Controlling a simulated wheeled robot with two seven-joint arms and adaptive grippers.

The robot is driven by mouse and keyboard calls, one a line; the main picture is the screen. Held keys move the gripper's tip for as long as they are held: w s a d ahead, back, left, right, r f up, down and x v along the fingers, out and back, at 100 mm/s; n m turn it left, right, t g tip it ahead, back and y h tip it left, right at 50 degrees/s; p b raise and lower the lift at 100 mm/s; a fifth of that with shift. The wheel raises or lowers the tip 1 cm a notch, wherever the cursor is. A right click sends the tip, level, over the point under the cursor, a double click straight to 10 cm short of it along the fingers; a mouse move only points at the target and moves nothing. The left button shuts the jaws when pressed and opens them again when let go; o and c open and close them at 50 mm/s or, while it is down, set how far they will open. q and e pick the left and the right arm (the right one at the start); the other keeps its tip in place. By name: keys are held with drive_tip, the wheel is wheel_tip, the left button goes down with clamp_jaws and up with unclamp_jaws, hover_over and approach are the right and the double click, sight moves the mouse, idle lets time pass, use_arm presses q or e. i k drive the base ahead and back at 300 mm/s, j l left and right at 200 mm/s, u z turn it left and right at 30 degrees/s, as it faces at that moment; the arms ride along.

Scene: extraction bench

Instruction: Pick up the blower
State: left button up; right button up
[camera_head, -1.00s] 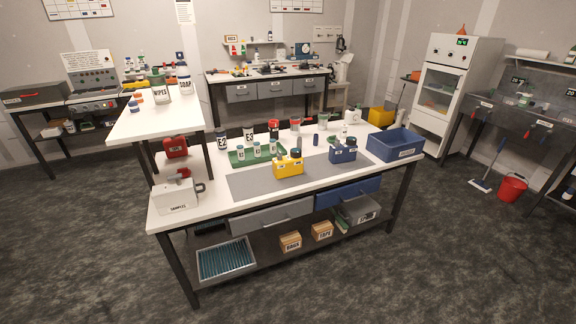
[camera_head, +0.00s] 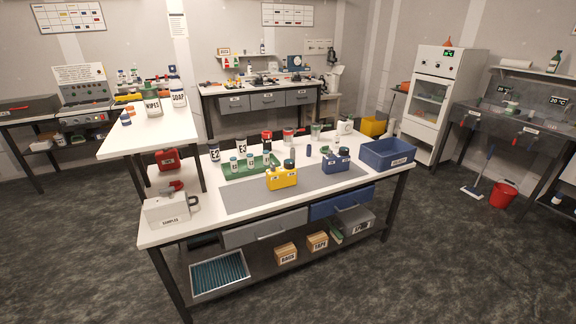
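I cannot pick out a blower with certainty; the small items on the bench are too small to tell. The central bench (camera_head: 215,222) holds a yellow caddy (camera_head: 283,180), a dark blue caddy (camera_head: 336,163) and a green tray (camera_head: 232,174) with several small labelled jars. A small dark blue item (camera_head: 308,150) stands behind the caddies. Red-lidded and green-lidded containers stand along the back edge. Neither of my grippers is in view.
A blue bin (camera_head: 390,154) stands at the bench's right end, a white samples box (camera_head: 166,210) at its left end. A side table (camera_head: 140,140) adjoins at left. A red bucket (camera_head: 503,194) stands on the floor at right. The front floor is clear.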

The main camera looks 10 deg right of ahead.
sight(282, 178)
drive_tip(key=i+l+u, duration=0.1)
drive_tip(key=l, duration=0.2)
drive_tip(key=i+l, duration=0.2)
drive_tip(key=l, duration=0.15)
drive_tip(key=i+l+u, duration=0.15)
drive_tip(key=l, duration=0.2)
drive_tip(key=i+l+u, duration=0.1)
drive_tip(key=l, duration=0.2)
drive_tip(key=i+l, duration=0.15)
drive_tip(key=l, duration=0.25)
drive_tip(key=i+l+u, duration=0.15)
drive_tip(key=l, duration=0.2)
drive_tip(key=i, duration=0.95)
